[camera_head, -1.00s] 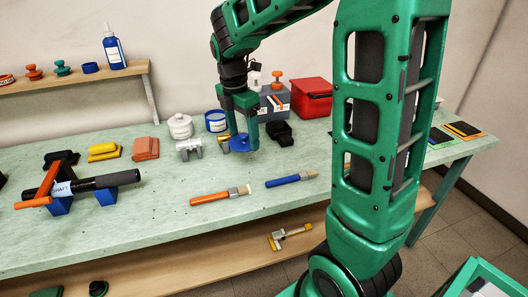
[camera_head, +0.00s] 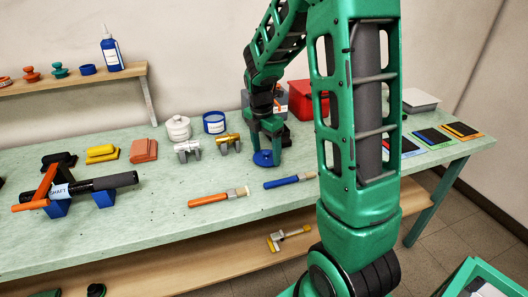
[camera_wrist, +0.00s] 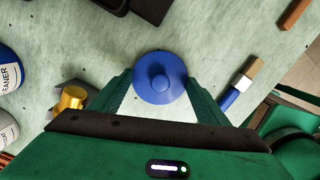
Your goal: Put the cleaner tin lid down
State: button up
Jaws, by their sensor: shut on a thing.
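The cleaner tin lid is a round blue disc with a raised knob; in the head view the lid (camera_head: 263,159) is low at the bench top, between my fingers. In the wrist view the lid (camera_wrist: 159,77) sits between the two green fingertips. My gripper (camera_head: 266,150) points down and is shut on the lid; it also shows in the wrist view (camera_wrist: 160,90). Whether the lid touches the bench is hard to tell. The blue cleaner tin (camera_head: 214,123) stands open to the left of my gripper; its edge shows in the wrist view (camera_wrist: 8,76).
A brass clamp-like part (camera_head: 229,143) and a silver one (camera_head: 187,151) stand left of my gripper. A blue-handled brush (camera_head: 287,181) and an orange-handled brush (camera_head: 217,198) lie in front. A red box (camera_head: 300,100) is behind. Bare bench (camera_head: 160,190) lies front left.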

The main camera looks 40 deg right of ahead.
aim_at(263, 159)
jog(key=shift+f, duration=0.15)
jog(key=o, duration=1)
notch_tip(263, 159, up, 12)
jog(key=a, duration=0.1)
jog(key=s+a+f+m, duration=0.1)
jog(key=s+m, duration=1.2)
jog(key=s, duration=0.1)
jog(key=s+a+f+m+y, duration=0.1)
jog(key=s+f+m, duration=0.1)
jog(key=s+m, duration=1)
jog(key=shift+s+f+m+y, duration=0.2)
jog(key=shift+s+m+y, duration=0.15)
jog(key=shift+s, duration=0.9)
jog(key=shift+d, duration=0.1)
